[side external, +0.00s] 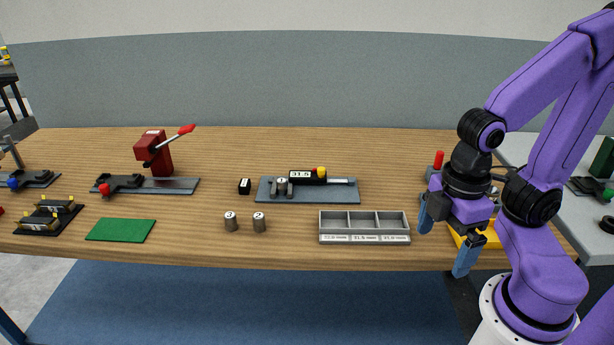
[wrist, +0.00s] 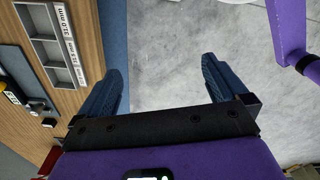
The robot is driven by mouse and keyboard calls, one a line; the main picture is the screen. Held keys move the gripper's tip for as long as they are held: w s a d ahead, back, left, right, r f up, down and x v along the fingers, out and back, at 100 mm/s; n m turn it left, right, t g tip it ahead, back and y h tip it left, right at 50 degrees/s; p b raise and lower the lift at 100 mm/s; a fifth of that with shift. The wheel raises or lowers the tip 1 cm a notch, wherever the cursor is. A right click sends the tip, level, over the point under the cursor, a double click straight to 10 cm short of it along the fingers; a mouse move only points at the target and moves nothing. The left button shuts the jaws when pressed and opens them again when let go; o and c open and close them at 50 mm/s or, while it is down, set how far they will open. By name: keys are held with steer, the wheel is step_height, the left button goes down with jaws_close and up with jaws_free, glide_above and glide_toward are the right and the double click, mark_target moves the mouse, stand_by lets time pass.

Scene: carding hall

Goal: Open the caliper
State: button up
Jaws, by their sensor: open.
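The caliper (side external: 305,177) lies on a grey base plate (side external: 335,194) in the middle of the bench. It has a black readout showing what looks like 31.5, a yellow knob (side external: 321,171) and grey jaws at its left end. A small labelled metal cylinder (side external: 281,186) appears to sit at the jaws; whether they touch it is unclear. My gripper (side external: 446,238) is open and empty, well right of the caliper, by the bench's front right edge. In the wrist view my gripper (wrist: 163,78) has only floor between its fingers.
Two metal cylinders (side external: 231,222) (side external: 259,222) stand in front of the caliper. A three-compartment grey tray (side external: 365,239) lies between it and my gripper. A black cube (side external: 244,186), green mat (side external: 121,230) and red-levered fixture (side external: 154,153) are left. A yellow item (side external: 492,238) is partly behind my gripper.

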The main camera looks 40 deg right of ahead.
steer(key=shift+w+a, duration=0.15)
steer(key=shift+w, duration=0.1)
steer(key=c, duration=0.9)
steer(key=w+a+r+m, duration=0.1)
steer(key=w+a, duration=0.1)
steer(key=w, duration=0.4)
steer(key=shift+w+r+y, duration=0.15)
steer(key=shift+r+y, duration=0.1)
steer(key=shift+y, duration=0.05)
steer(key=m+t+y, duration=0.1)
steer(key=m+t, duration=0.3)
steer(key=m, duration=0.2)
glide_above(322, 168)
steer(key=s+d, duration=0.3)
steer(key=s, duration=0.3)
steer(key=x, duration=1.6)
steer(key=shift+s+a+f, duration=0.1)
steer(key=shift+a+f, duration=0.05)
